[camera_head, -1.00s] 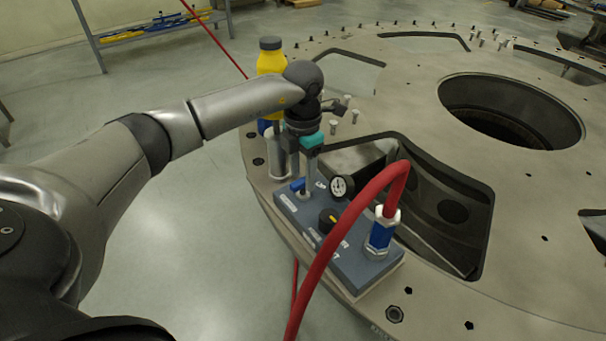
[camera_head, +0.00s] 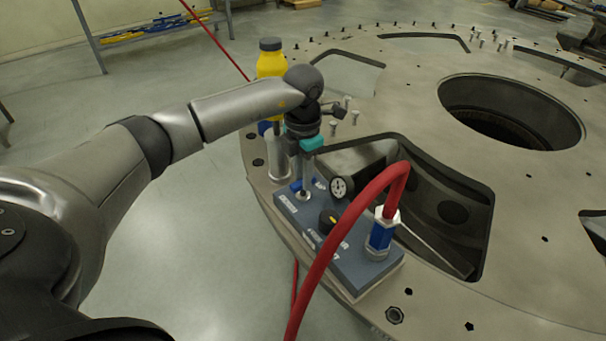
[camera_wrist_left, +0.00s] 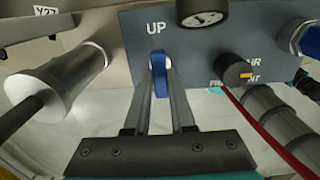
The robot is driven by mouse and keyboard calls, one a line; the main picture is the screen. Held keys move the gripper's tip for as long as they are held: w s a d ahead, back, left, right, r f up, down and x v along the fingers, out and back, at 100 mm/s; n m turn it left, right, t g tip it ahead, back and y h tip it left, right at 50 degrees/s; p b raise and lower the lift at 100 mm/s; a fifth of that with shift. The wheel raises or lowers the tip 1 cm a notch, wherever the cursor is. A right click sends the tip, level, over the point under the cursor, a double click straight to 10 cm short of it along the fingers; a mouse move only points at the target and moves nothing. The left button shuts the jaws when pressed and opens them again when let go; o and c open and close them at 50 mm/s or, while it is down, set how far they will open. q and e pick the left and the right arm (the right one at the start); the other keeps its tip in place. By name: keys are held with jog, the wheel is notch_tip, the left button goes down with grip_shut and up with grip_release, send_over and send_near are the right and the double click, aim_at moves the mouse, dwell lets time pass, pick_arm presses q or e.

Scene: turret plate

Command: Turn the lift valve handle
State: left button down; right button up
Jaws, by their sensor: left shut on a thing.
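The lift valve handle is a small blue lever on the grey-blue control panel (camera_head: 290,208). In the left wrist view the blue handle (camera_wrist_left: 159,72) stands between the two fingers of my left gripper (camera_wrist_left: 160,80), just below the label "UP". The fingers are shut on it. In the head view my left gripper (camera_head: 302,185) reaches down from above to the panel's far left part, and the fingers hide much of the handle (camera_head: 296,186). My right gripper is not in view.
The panel carries a round gauge (camera_head: 341,187), a black knob (camera_head: 328,221) and a blue hose fitting (camera_head: 381,236) with a red hose (camera_head: 330,240) arching over it. A yellow bottle (camera_head: 271,62) and a metal cylinder (camera_wrist_left: 58,82) stand close by. The large turret plate (camera_head: 540,240) has open cut-outs.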

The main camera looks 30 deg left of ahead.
pick_arm(q)
jog(key=shift+m, duration=0.3)
jog(key=m+b, duration=0.1)
jog(key=m, duration=0.3)
jog(key=m+b, duration=0.1)
jog(key=m, duration=0.3)
jog(key=shift+m, duration=0.4)
jog(key=m+b, duration=0.1)
jog(key=m, duration=0.3)
jog(key=shift+m, duration=0.3)
jog(key=shift+m+b, duration=0.5)
jog(key=shift+m, duration=1.5)
jog(key=c, duration=0.8)
grip_release()
jog(key=shift+o, duration=0.2)
jog(key=shift+r, duration=0.1)
